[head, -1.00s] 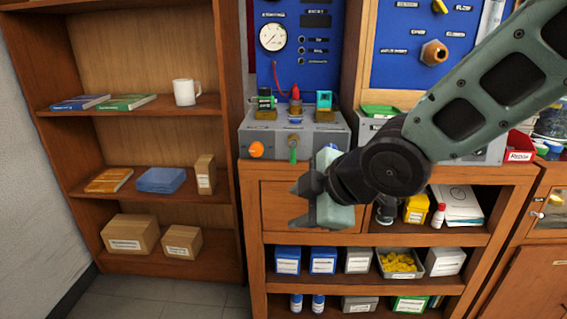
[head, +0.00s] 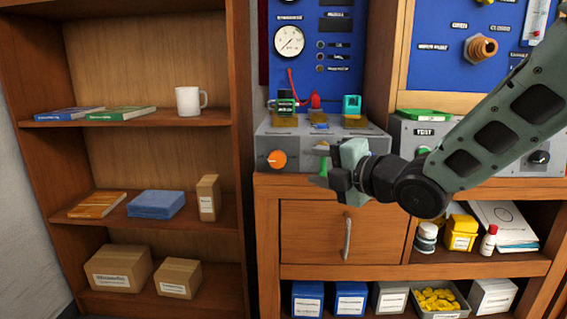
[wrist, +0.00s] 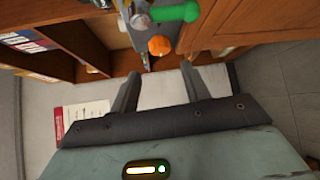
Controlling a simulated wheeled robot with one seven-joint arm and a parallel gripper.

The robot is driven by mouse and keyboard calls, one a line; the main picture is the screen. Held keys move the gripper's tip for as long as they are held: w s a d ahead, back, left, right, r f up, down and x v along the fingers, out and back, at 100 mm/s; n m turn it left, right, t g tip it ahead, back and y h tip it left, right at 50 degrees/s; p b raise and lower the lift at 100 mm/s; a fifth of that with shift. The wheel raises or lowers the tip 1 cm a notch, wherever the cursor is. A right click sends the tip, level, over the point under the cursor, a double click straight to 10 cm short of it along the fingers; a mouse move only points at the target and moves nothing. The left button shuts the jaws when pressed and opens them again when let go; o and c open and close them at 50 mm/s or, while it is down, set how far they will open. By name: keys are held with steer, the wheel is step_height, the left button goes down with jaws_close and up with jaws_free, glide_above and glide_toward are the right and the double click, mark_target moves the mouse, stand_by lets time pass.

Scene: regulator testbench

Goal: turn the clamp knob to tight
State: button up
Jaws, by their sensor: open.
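A grey bench box (head: 300,150) stands on the wooden cabinet, with an orange round knob (head: 277,159) on the left of its front face. A green handle (head: 324,166) is at the middle of that face, partly hidden by my gripper. No label tells me which one is the clamp knob. My gripper (head: 320,164) is open and empty in front of the box, right of the orange knob. In the wrist view the orange knob (wrist: 159,46) shows beyond the gap between my open fingers (wrist: 160,70), apart from them. The green handle (wrist: 178,13) is at the top there.
Small fixtures and a red part (head: 315,100) stand on the box top, below a blue gauge panel (head: 345,75). A second grey box (head: 415,133) is to the right, behind my arm. A drawer (head: 320,233) is below. A bookshelf (head: 130,122) stands left.

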mark_target(281, 160)
steer(key=x, duration=1)
steer(key=shift+a, duration=0.2)
steer(key=c, duration=0.7)
